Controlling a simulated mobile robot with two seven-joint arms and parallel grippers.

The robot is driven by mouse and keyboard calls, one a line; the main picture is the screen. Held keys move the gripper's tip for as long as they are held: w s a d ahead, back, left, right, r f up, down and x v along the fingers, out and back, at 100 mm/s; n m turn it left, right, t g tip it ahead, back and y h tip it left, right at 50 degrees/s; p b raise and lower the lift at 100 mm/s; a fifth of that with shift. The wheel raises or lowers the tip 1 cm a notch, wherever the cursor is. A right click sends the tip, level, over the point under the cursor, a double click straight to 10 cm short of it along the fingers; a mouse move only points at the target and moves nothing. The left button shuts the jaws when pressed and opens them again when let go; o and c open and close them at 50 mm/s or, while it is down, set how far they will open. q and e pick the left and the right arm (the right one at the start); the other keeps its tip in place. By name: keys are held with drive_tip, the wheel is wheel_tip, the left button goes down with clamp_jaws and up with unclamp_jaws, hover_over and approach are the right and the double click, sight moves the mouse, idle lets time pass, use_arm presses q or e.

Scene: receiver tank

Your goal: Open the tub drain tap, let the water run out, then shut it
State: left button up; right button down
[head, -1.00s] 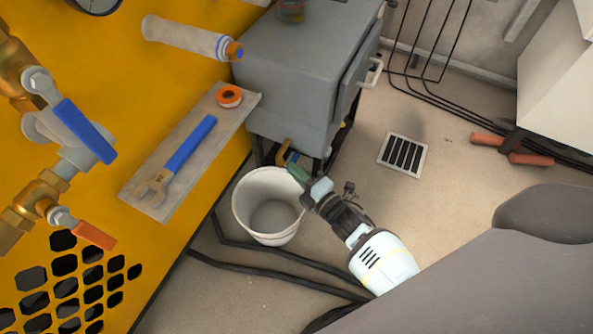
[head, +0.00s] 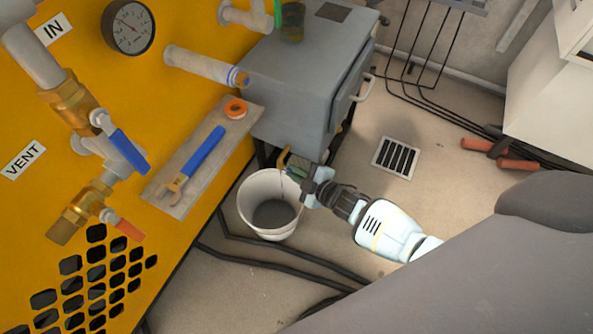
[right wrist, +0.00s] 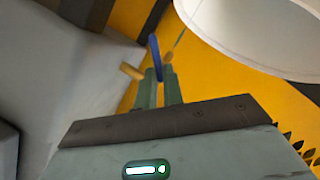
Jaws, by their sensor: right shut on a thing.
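The drain tap's brass spout (head: 284,158) sticks out low from the grey metal tub (head: 300,85). In the right wrist view the brass part (right wrist: 131,71) and the blue tap handle (right wrist: 155,56) show. My right gripper (head: 295,172) is at the tap; in the wrist view its green fingers (right wrist: 160,85) are shut on the blue handle. A thin pale streak falls below the spout into the white bucket (head: 256,222), whose bottom looks dark. The bucket stands on the floor under the spout. My left gripper is not in view.
A yellow panel (head: 100,190) at left carries valves and a gauge (head: 129,26). A wrench (head: 190,163) and an orange tape roll (head: 236,109) lie on a grey shelf. Black hoses (head: 285,259) run along the floor. A floor drain (head: 396,157) lies right of the tub.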

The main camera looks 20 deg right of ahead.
drive_tip(key=shift+d+m+g+y+p, duration=0.1)
drive_tip(key=shift+m+g+y+p, duration=0.35)
drive_tip(key=shift+m, duration=0.35)
drive_tip(key=c, duration=1.5)
unclamp_jaws()
drive_tip(key=p+v, duration=0.3)
drive_tip(key=v, duration=0.4)
drive_tip(key=shift+s+d+r, duration=0.1)
drive_tip(key=shift+s+r, duration=0.2)
